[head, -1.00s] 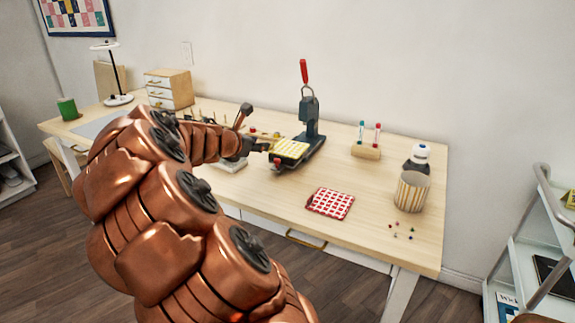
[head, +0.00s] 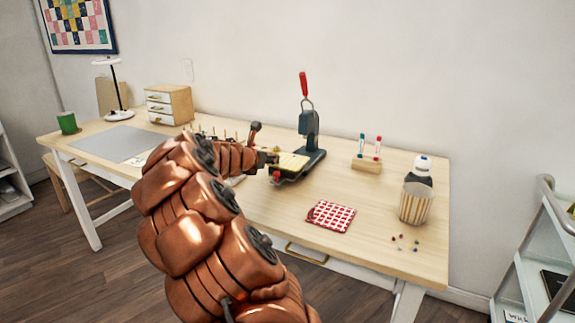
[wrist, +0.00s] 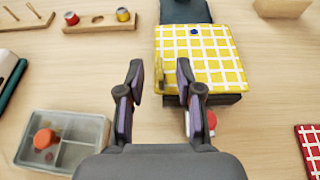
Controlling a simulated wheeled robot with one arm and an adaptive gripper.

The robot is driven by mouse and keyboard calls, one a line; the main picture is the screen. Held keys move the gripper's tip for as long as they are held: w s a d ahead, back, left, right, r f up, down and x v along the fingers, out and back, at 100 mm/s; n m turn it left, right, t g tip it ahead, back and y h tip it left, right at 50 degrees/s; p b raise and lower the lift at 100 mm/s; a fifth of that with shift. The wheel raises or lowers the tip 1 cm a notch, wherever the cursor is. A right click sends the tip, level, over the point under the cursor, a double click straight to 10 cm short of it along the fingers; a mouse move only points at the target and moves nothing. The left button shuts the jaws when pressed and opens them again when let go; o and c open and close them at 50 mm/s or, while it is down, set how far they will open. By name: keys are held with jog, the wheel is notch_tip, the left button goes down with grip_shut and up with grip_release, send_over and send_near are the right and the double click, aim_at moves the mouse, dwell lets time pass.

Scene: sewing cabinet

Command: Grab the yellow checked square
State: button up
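The yellow checked square (head: 290,163) lies flat on the dark base of the hand press. In the wrist view the square (wrist: 222,62) fills the upper middle right, with a small blue dot (wrist: 194,31) near its far edge. In the head view my gripper (head: 268,158) is just left of the square, partly hidden by my arm.
The hand press (head: 309,125) stands upright behind the square. A red checked square (head: 331,216) lies nearer the front. A divided clear box (wrist: 62,140) is left of my gripper, and a spool rack (wrist: 98,22) is beyond it. A striped cup (head: 415,204) stands at the right.

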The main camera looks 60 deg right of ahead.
jog(key=shift+d, duration=0.2)
jog(key=shift+c, duration=0.3)
jog(key=shift+f, duration=0.1)
grip_shut()
